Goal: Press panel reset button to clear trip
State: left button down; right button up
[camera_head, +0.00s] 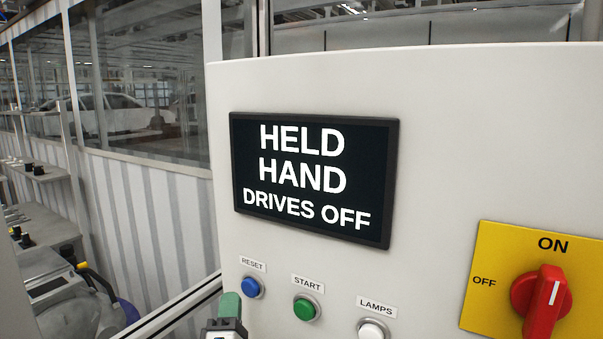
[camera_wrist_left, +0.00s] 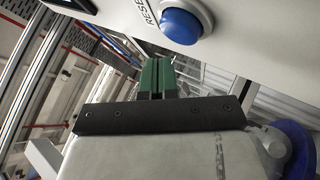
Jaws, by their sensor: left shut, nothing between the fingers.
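The panel (camera_head: 430,110) is a light grey cabinet front. Its blue reset button (camera_head: 252,287) sits at the lower left under a RESET label (camera_head: 252,264). In the left wrist view the blue button (camera_wrist_left: 182,26) is at the top, right of the fingers. My left gripper (camera_head: 230,306) has green fingertips and is shut and empty. It is just below and left of the button in the head view, apart from it in the wrist view. The panel screen (camera_head: 315,180) reads "HELD HAND DRIVES OFF". My right gripper is not in view.
A green START button (camera_head: 305,308) and a white LAMPS button (camera_head: 372,330) are right of the reset button. A red rotary switch (camera_head: 541,300) on a yellow plate points to ON. A glazed partition (camera_head: 150,180) and shelves (camera_head: 40,172) stand to the left.

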pick_arm(q)
jog(key=s+a, duration=0.1)
jog(key=s+a+p, duration=0.1)
jog(key=s, duration=0.1)
jog(key=s+a, duration=0.1)
jog(key=shift+s+a+p, duration=0.1)
jog(key=shift+s+p, duration=0.2)
jog(key=shift+s, duration=0.1)
